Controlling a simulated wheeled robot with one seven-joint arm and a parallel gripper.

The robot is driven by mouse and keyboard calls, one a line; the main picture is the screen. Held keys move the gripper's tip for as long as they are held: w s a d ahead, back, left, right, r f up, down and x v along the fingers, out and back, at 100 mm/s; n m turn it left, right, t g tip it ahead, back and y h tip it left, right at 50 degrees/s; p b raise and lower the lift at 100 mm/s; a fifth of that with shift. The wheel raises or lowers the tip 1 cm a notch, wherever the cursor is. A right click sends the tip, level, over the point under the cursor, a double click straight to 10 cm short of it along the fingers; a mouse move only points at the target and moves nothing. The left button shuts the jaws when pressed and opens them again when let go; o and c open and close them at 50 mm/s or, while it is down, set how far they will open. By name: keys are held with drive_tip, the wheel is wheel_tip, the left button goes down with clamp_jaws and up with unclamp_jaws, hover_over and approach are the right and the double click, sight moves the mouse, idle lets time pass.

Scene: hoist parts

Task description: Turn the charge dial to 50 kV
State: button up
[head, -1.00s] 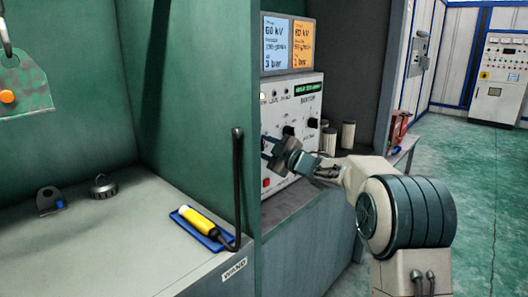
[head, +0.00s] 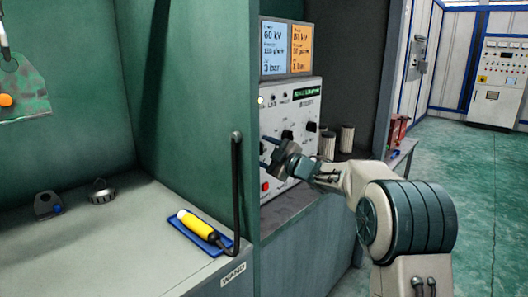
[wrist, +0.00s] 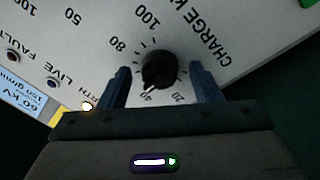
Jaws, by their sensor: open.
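The charge dial is a round black knob (wrist: 160,70) on a pale panel, with the label "CHARGE K..." partly in view. Its scale shows 20, 40, 80 and 100; the left finger covers the stretch between 40 and 80. A white pointer line on the knob points close to the 40. My gripper (wrist: 160,78) is open, with one blue-grey finger on each side of the knob; I cannot tell whether either touches it. In the head view my gripper (head: 273,151) is at the front of the control unit (head: 307,112), and hides the dial.
Two screens, blue (head: 274,48) and orange (head: 302,48), stand above the unit. Pale cylinders (head: 347,138) stand to its right.

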drive_tip(key=v, duration=1.3)
drive_tip(key=shift+d, duration=0.25)
drive_tip(key=shift+s+r, duration=0.1)
drive_tip(key=shift+r, duration=0.05)
drive_tip(key=s+d+r+m+t+h+p, duration=0.1)
drive_tip(key=s+d+r+m+h+p, duration=0.2)
drive_tip(key=s+d+m+h+p, duration=0.25)
drive_tip(key=s+d+r+m+h+p, duration=0.2)
drive_tip(key=s+d+m+h+p, duration=0.15)
drive_tip(key=d+m+h, duration=0.4)
drive_tip(key=s+a+f+m+g+h+p, duration=0.1)
drive_tip(key=s+g, duration=0.4)
drive_tip(key=s, duration=0.8)
drive_tip(key=s+a+f+m+g+p, duration=0.2)
drive_tip(key=s+f+m+g+p, duration=0.2)
drive_tip(key=s, duration=1)
drive_tip(key=m+g+p, duration=0.1)
drive_tip(key=m+p, duration=0.1)
drive_tip(key=shift+f+m+h+p, duration=0.15)
drive_tip(key=shift+m+h+p, duration=0.15)
drive_tip(key=shift+h, duration=0.1)
drive_tip(key=shift+c, duration=0.4)
